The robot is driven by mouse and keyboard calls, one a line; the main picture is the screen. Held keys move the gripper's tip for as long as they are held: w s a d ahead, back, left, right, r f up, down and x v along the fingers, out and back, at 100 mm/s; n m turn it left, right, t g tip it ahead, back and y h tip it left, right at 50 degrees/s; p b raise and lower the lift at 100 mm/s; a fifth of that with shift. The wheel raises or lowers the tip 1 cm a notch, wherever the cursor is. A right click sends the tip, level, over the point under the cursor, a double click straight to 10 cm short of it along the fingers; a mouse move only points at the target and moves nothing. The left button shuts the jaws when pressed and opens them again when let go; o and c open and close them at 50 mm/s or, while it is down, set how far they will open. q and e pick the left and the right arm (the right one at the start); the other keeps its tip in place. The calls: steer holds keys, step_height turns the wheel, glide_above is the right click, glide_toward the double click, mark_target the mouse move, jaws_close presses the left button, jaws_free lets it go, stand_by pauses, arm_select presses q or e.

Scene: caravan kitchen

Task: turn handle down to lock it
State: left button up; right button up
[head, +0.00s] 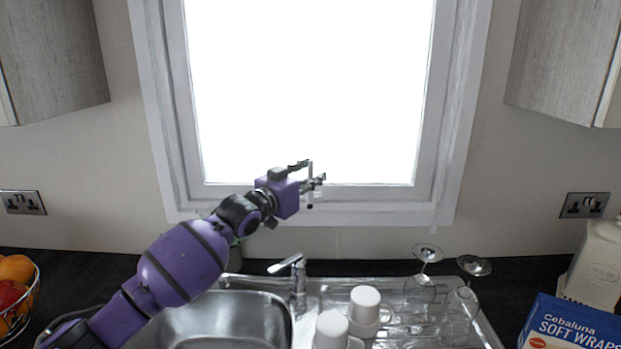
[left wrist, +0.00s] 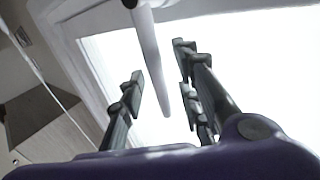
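The window handle (left wrist: 151,50) is a pale grey bar. In the left wrist view it comes in from the top and its free end lies between my left gripper's fingers. My left gripper (left wrist: 160,68) is open, one finger on each side of the bar, with visible gaps. In the head view the left gripper (head: 312,178) is in front of the lower window frame (head: 370,196). A thin upright bar, seemingly the handle, shows at its fingers there, partly hidden. My right gripper is not in view.
Below are a tap (head: 297,272), a steel sink (head: 225,325), white mugs (head: 365,305) and upturned glasses (head: 428,253). A fruit basket (head: 15,295) stands at left. A blue wraps box (head: 570,325) is at right. Cupboards (head: 50,60) flank the window.

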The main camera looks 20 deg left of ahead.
arm_select(q)
steer(key=shift+c, duration=0.7)
jaws_close()
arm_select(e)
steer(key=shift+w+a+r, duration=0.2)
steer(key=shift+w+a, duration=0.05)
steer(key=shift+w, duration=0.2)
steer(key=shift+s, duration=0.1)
